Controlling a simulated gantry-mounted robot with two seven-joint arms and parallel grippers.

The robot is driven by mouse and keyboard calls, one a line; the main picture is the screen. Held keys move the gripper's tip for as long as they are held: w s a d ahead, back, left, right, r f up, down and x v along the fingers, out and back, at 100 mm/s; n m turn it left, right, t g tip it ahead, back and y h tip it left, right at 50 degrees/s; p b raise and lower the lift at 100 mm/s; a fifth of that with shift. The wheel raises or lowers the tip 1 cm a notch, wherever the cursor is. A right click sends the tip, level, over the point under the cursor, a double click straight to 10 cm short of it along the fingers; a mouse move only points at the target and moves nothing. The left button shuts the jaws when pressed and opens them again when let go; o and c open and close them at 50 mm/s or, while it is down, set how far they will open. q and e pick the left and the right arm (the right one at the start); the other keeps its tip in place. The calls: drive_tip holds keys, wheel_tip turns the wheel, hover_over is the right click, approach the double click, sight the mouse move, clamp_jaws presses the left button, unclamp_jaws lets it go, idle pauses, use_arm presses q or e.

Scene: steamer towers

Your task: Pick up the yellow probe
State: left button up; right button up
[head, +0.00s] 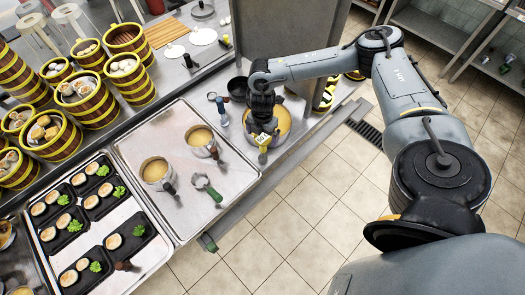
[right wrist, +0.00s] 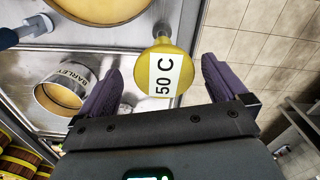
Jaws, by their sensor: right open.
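The yellow probe (right wrist: 160,72) has a round head with a white "50 C" label and a short stem leading away from it. In the head view it also shows (head: 263,140) just below my right gripper (head: 262,124), beside a large pot (head: 284,125) of yellow liquid. In the right wrist view the probe's head lies between the two purple fingers of my open right gripper (right wrist: 161,68). The jaws are not closed on it; whether either finger touches it I cannot tell. My left gripper is not in view.
A pot labelled "BARLEY" (right wrist: 70,78) stands close to the left finger. A blue-handled tool (head: 222,116) is left of the large pot. A metal tray (head: 190,218) holds a green-handled strainer (head: 209,189). Barrel-like steamers (head: 90,105) crowd the left; open floor lies right.

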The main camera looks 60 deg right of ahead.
sight(263, 150)
drive_tip(key=shift+s+a+f, duration=0.1)
drive_tip(key=shift+f, duration=1.3)
drive_tip(key=shift+s+f, duration=0.1)
drive_tip(key=shift+f, duration=1.25)
drive_tip(key=c, duration=1.4)
drive_tip(key=shift+r, duration=0.1)
drive_tip(key=shift+c, duration=0.2)
